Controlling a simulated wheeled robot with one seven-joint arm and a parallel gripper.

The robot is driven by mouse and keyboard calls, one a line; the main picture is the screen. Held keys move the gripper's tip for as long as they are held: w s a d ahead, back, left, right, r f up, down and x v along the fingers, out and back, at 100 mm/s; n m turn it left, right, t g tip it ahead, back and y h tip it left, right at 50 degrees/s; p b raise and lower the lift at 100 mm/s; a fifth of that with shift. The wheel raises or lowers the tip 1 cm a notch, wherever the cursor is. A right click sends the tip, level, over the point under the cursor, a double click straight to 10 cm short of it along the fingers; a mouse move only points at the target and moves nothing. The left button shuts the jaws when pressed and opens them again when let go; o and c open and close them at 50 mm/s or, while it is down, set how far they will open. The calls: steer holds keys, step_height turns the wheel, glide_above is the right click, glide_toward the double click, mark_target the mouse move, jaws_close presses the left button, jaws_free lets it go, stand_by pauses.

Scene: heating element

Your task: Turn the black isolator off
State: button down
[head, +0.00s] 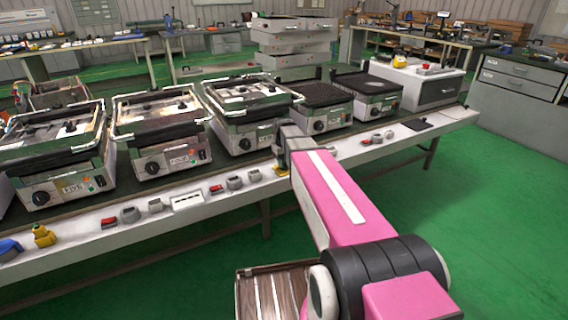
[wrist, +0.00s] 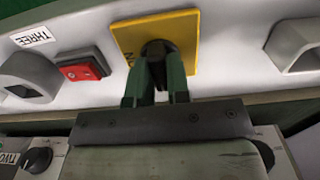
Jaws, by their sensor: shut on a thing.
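The black isolator is a black rotary knob (wrist: 157,47) on a square yellow plate (wrist: 185,29), set in a white panel, in the wrist view. My gripper (wrist: 157,74) is shut on the knob, with its two dark green fingers on either side. The fingers hide part of the knob and the plate lettering, so I cannot read its setting. In the head view, my pink arm reaches to the bench front; a bit of the yellow plate (head: 282,172) shows beside its end. The knob and fingertips are hidden there.
In the wrist view, a red rocker switch (wrist: 82,68) and a grey socket (wrist: 28,78) are left of the isolator; another grey socket (wrist: 297,45) is right. Several contact grills, one labelled FIVE (head: 72,187), line the bench. Green floor in front is clear.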

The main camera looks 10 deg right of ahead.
stand_by(0.3)
steer(key=c, duration=1.1)
jaws_free()
steer(key=shift+r, duration=0.1)
step_height(320, 180, up, 11)
steer(key=shift+f, duration=0.15)
steer(key=s+f+m, duration=0.1)
steer(key=s+f, duration=0.5)
steer(key=s, duration=0.1)
steer(key=s+f+m, duration=0.1)
steer(key=s+f, duration=0.5)
steer(key=s, duration=0.1)
steer(key=s+f+m, duration=0.1)
steer(key=s+f, duration=0.5)
steer(key=s, duration=0.1)
steer(key=shift+s+m, duration=0.3)
steer(key=shift+m, duration=0.1)
